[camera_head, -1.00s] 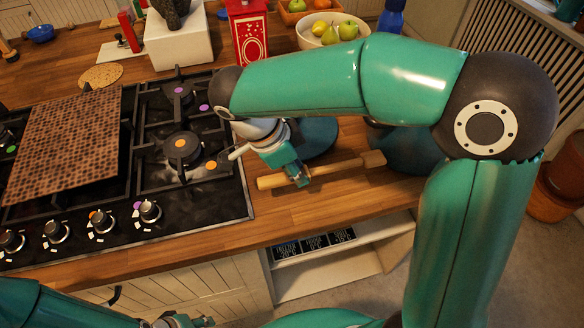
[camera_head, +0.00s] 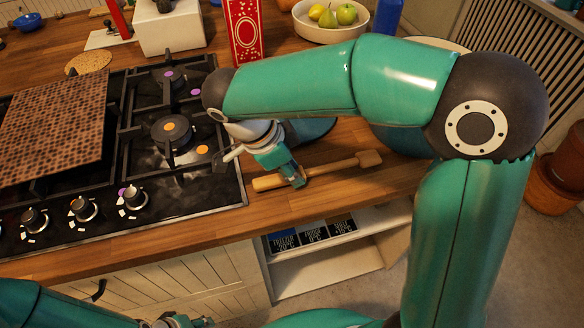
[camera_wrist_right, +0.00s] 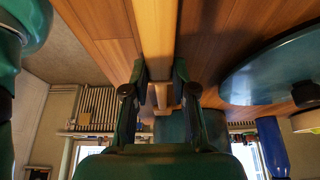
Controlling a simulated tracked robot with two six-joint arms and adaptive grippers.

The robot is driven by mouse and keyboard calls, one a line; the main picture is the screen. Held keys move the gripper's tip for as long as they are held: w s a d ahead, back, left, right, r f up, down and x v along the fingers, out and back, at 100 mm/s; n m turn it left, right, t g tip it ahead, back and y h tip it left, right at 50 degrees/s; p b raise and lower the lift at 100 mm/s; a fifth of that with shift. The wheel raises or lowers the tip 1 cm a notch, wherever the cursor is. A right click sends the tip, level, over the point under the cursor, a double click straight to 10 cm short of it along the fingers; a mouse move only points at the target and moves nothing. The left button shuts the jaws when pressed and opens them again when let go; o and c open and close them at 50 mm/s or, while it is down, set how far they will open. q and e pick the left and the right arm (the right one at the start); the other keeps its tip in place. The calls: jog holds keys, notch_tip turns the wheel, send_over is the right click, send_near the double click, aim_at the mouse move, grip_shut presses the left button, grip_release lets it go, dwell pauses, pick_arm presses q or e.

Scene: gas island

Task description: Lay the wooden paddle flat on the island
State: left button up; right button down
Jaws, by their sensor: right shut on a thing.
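The wooden paddle (camera_head: 335,167) is a slim pale stick with a wider end at the right, over the front strip of the wooden island (camera_head: 215,218), right of the hob. My right gripper (camera_head: 293,181) is shut on its shaft, left of its middle. In the right wrist view the shaft (camera_wrist_right: 156,35) runs between the two fingers (camera_wrist_right: 160,92). The paddle looks about level and close to the island top; I cannot tell whether it touches. My left gripper (camera_head: 180,322) barely shows at the bottom edge, and its fingers are unclear.
The black gas hob (camera_head: 222,195) with a brown speckled board (camera_head: 55,125) lies left of the paddle. A red box (camera_head: 243,35) and a fruit bowl (camera_head: 322,32) stand farther back. Open shelves (camera_head: 330,265) are below.

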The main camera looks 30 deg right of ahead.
jog(key=shift+f+b, duration=0.55)
jog(key=shift+b, duration=0.05)
dwell(0.3)
jog(key=c, duration=0.9)
grip_release()
jog(key=shift+o, duration=0.2)
jog(key=shift+r, duration=0.1)
